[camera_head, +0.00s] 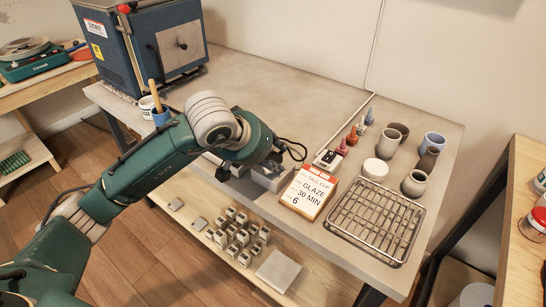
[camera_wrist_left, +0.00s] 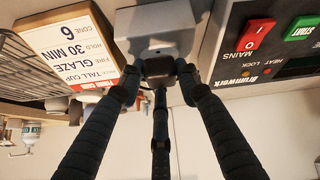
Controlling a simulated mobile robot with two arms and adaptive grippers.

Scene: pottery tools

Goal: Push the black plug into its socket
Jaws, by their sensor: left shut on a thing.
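My left gripper (camera_wrist_left: 160,80) is shut on the black plug (camera_wrist_left: 158,68), with its dark fingers around it in the left wrist view. The plug is at the face of a pale grey socket box (camera_wrist_left: 152,28); I cannot tell how deep it sits. In the head view my left gripper (camera_head: 272,160) is over the grey box (camera_head: 268,180) at the table's front edge. The plug is hidden there by the gripper. A black cable (camera_head: 297,150) loops out to the right of the gripper. My right gripper is not in view.
A glaze card (camera_head: 307,192) stands right of the socket box. A control panel with a red switch (camera_wrist_left: 258,37) is on its other side. A wire rack (camera_head: 376,221) and several cups (camera_head: 414,183) are further right.

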